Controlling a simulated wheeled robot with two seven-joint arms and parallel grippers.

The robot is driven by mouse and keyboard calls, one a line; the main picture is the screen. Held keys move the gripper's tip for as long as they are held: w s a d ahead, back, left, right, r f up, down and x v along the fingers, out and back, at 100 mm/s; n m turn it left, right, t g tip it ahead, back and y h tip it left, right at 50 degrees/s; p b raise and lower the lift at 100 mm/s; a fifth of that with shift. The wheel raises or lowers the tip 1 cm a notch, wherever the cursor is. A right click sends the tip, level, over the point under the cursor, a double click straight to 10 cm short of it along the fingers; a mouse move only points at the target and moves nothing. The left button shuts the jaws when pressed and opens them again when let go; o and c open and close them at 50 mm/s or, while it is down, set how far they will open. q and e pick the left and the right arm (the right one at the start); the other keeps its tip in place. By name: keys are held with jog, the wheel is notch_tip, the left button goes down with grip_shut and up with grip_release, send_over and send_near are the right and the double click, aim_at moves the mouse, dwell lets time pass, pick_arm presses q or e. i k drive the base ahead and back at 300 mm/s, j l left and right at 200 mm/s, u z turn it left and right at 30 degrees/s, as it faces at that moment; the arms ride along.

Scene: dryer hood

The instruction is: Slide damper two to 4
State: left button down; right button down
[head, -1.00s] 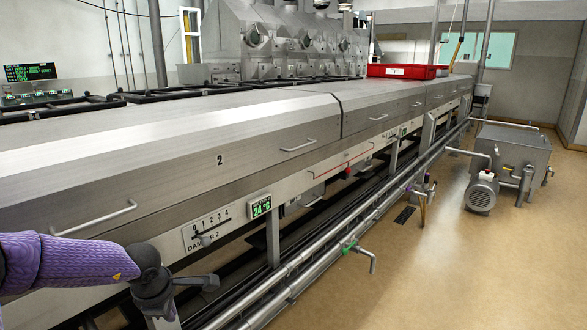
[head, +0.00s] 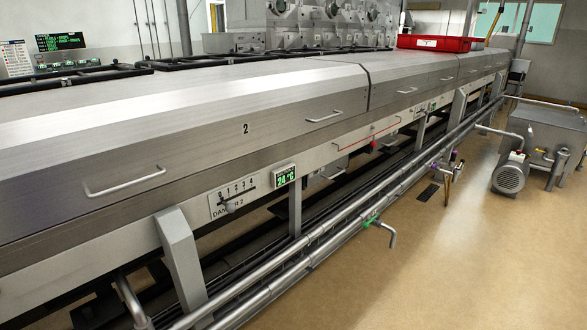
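The damper 2 plate (head: 233,197) is a pale label on the front rail of the dryer hood, with a 0 to 4 scale and "DAMPER 2" printed below it. Its dark slider knob (head: 227,205) sits near the low end of the scale, around 0 to 1. The exact mark is too small to read. The knob covers part of the lettering. Neither of my grippers shows in the head view.
A green display (head: 286,177) reading 24 °C is just right of the plate. A hood handle (head: 125,183) is above left. A support leg (head: 181,262) stands left of the plate. Long pipes (head: 300,250) run in front and below. Open floor (head: 440,270) lies to the right.

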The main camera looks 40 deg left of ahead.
aim_at(230, 208)
jog(key=u, duration=1.55)
